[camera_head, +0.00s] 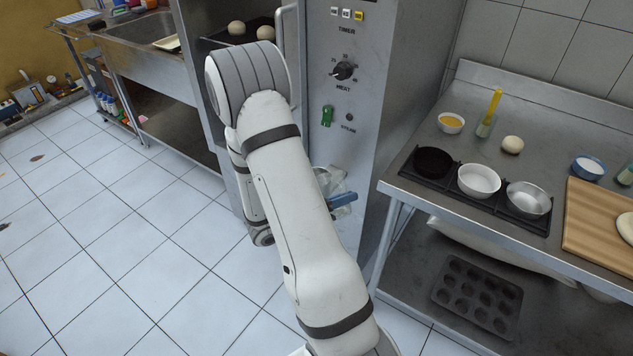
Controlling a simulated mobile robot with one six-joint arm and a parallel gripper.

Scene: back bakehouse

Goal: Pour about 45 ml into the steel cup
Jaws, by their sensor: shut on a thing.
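The steel cup (528,200) stands upright at the right end of a black holder on the steel bench, with a white cup (478,180) and a black cup (433,163) to its left. My gripper (343,201) shows only in part behind my arm, in front of the oven; a blue finger sticks out to the right. It is shut on a clear, pale vessel (333,180), mostly hidden by my arm. The vessel's tilt and contents cannot be made out. The gripper is well left of the cups, apart from the bench.
The steel bench (470,131) also bears a bowl of yellow stuff (451,122), a yellow-handled brush (488,115), a dough ball (512,145), a blue-rimmed bowl (588,168) and a wooden board (600,225). A muffin tin (476,296) lies on the shelf below.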

